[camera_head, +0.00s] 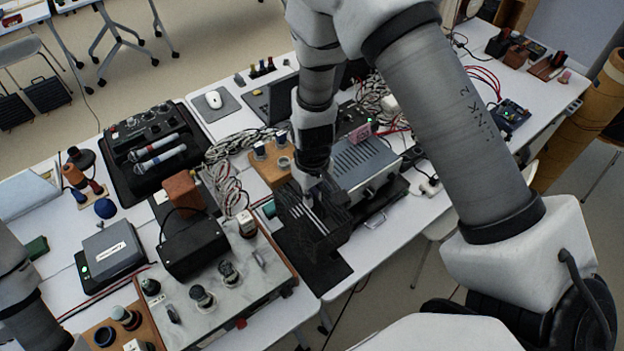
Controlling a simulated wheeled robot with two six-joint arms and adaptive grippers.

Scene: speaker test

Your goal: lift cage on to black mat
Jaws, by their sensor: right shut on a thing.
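The dark cage (325,228) is at the centre of the head view, just left of a grey metal box. My right gripper (316,188) comes down from above and is shut on the upper part of the cage; its fingertips are partly hidden against the dark bars. The black mat (328,281) lies on the table under and in front of the cage, near the table's front edge. I cannot tell whether the cage touches the mat or hangs just above it. My left arm shows at the lower left, but its gripper is out of view.
The grey metal box (362,162) stands close on the right of the cage. A marble-topped panel with knobs (225,285) is close on the left. A wooden block with jars (268,167) and bundled cables (228,165) lie behind. A mixer case with microphones (150,145) is farther left.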

